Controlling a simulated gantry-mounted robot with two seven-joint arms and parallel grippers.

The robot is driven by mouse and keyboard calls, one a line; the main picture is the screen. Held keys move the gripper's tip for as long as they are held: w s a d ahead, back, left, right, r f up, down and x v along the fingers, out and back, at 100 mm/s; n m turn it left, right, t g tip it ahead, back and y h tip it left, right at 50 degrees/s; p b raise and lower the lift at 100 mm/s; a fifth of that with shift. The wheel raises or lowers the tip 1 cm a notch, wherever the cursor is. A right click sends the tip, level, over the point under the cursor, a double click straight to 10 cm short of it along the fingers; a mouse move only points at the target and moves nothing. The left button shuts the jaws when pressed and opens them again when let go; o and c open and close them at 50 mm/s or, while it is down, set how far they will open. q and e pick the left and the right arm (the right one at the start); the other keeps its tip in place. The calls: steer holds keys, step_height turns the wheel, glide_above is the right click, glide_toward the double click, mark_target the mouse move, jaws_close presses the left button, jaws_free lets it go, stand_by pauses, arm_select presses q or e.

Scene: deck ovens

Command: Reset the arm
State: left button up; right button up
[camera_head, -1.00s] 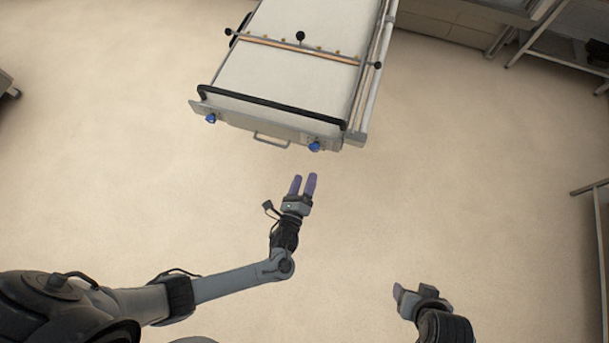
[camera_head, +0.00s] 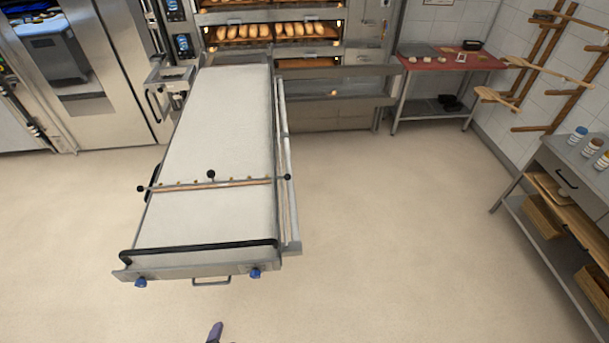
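Of my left gripper, only one purple fingertip (camera_head: 215,331) shows at the bottom edge of the head view. It is below the near end of the long white-topped loader (camera_head: 205,215), apart from it. The rest of that gripper and its arm are out of the picture, so its opening cannot be judged. My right gripper is outside the view.
The loader reaches to the deck oven (camera_head: 355,85), which holds several loaves (camera_head: 262,32). A red-topped table (camera_head: 450,62) stands at back right, a shelved workbench (camera_head: 560,215) at right. Floor (camera_head: 390,230) between loader and bench is clear.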

arm_select(q)
steer(key=s+r+n+g+h, duration=0.1)
steer(key=s+r+n+g, duration=0.5)
steer(key=s+r+n, duration=0.3)
steer(key=shift+s+r+n+g+h, duration=0.3)
steer(key=shift+s+r+n, duration=0.1)
steer(key=shift+r, duration=0.35)
steer(key=shift+a, duration=0.1)
